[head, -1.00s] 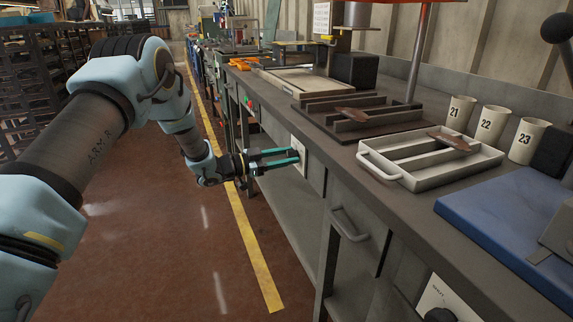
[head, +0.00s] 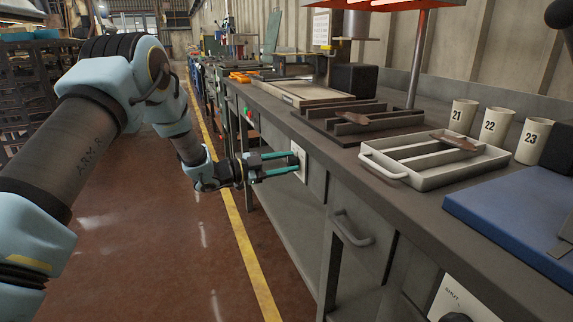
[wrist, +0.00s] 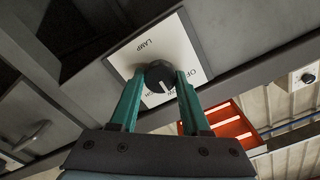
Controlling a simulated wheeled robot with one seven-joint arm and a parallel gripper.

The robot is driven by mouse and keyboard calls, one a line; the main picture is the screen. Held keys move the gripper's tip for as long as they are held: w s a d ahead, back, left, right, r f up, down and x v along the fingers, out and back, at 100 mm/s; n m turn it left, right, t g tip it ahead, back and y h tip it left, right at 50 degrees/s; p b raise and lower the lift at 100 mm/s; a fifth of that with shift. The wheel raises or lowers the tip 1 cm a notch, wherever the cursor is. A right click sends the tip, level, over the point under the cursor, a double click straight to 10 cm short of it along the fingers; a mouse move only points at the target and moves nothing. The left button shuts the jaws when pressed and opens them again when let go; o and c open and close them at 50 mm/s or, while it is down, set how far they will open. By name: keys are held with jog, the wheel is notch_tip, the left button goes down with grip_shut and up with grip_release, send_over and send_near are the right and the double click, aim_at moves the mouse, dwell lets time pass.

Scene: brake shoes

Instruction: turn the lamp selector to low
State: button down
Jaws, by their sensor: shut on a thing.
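The lamp selector is a dark round knob (wrist: 158,76) on a white plate (wrist: 122,62) marked LAMP, seen upside down in the wrist view. A white line on the knob points down in the picture, toward the printed position words. Those words are partly hidden by the fingers and the knob, so the exact setting is hard to read. My gripper (wrist: 160,88) has its two teal fingers on either side of the knob, shut on it. In the head view my gripper (head: 296,163) reaches the plate (head: 300,152) on the bench front; the knob is hidden there.
A drawer handle (head: 352,230) sticks out right of the plate. Another dial plate (head: 452,296) is at the lower right. On the bench are a white tray (head: 400,176), numbered cups (head: 494,125) and a red lamp hood (head: 400,4). The floor to the left is clear.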

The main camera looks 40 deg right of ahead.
jog(key=shift+c, duration=1.8)
grip_release()
jog(key=v, duration=1.1)
jog(key=shift+b, duration=0.3)
jog(key=shift+d, duration=0.1)
